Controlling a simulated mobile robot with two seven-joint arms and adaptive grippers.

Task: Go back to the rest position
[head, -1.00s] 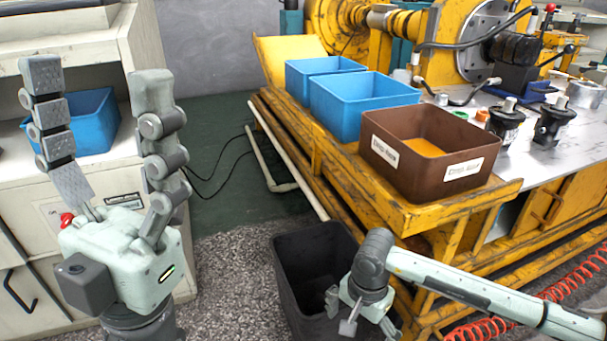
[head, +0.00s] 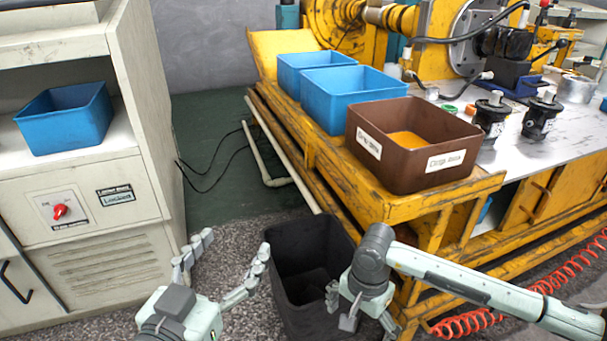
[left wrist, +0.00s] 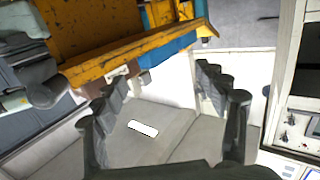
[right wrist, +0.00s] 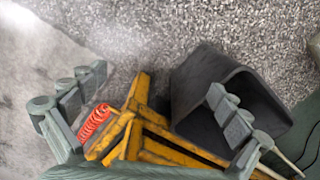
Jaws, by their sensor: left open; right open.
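My left gripper (head: 222,260) is low in the head view, over the gravelly floor between the white cabinet and the dark bin. Its fingers are spread and empty, and they also show apart in the left wrist view (left wrist: 165,95). My right gripper (head: 358,312) is at the lower middle of the head view, beside the dark bin and in front of the yellow bench. Its fingers stand wide apart with nothing between them in the right wrist view (right wrist: 155,105).
A black bin (head: 310,250) stands on the floor by the yellow bench (head: 390,208). The bench holds a brown box (head: 410,165) and two blue bins (head: 350,98). A blue bin (head: 65,118) sits on the white cabinet (head: 85,230). Dark motor parts (head: 540,118) stand on the metal table.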

